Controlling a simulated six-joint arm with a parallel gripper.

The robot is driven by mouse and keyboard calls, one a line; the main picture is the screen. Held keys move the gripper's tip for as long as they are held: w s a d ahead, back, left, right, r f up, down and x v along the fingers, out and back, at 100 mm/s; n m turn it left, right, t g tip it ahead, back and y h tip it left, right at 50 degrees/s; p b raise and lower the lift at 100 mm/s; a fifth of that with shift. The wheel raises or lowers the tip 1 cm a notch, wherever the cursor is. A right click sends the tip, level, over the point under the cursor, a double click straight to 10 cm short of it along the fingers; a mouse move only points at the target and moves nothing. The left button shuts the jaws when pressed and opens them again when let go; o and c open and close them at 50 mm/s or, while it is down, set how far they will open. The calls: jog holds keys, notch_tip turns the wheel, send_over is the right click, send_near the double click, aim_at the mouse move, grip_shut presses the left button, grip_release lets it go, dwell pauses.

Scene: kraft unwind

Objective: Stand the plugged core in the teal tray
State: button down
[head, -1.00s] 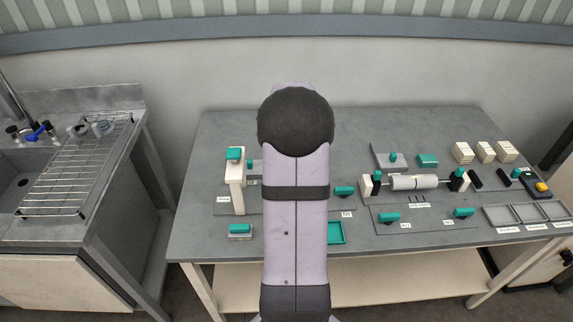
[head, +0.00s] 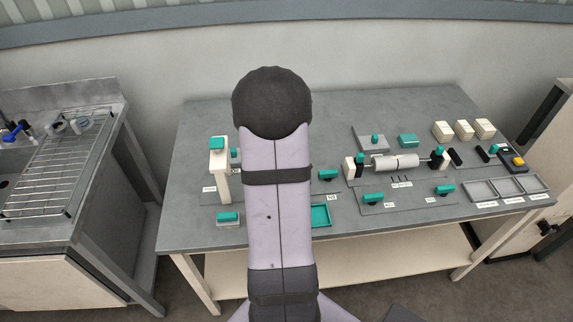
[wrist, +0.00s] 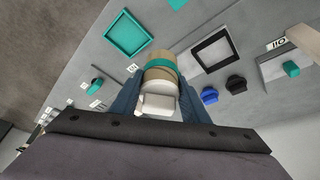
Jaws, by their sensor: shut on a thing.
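My gripper (wrist: 160,95) is in the wrist view, its blue-grey fingers on either side of a short core (wrist: 160,56) and shut on it. The core is kraft brown with a teal band around it, and a pale rounded piece shows at its near end. The core appears above the table, apart from the teal tray. The teal tray (wrist: 147,40) is a shallow, empty square, up and left of the core in the wrist view. In the head view the teal tray (head: 328,222) is just right of my arm, which hides my gripper and the core.
A black square frame (wrist: 195,56) and blue and black knobs (wrist: 209,96) lie right of the core. A cream post (head: 222,178) stands left of my arm. A roller on a stand (head: 394,162), cream blocks (head: 464,129) and grey trays (head: 480,190) occupy the table's right.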

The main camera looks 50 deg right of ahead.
jog(key=s+m+g+y, duration=0.1)
jog(key=s+m+g, duration=0.1)
jog(key=s+m, duration=0.5)
jog(key=shift+s+f+m+g+p, duration=0.2)
jog(key=shift+s+m+g+p, duration=0.1)
jog(key=shift+s+p, duration=0.15)
jog(key=shift+f, duration=0.15)
jog(key=shift+f+b, duration=1.35)
jog(key=shift+f, duration=0.95)
jog(key=shift+b, duration=0.85)
jog(key=shift+f+b, duration=1.45)
jog(key=shift+b, duration=0.8)
dwell(1.3)
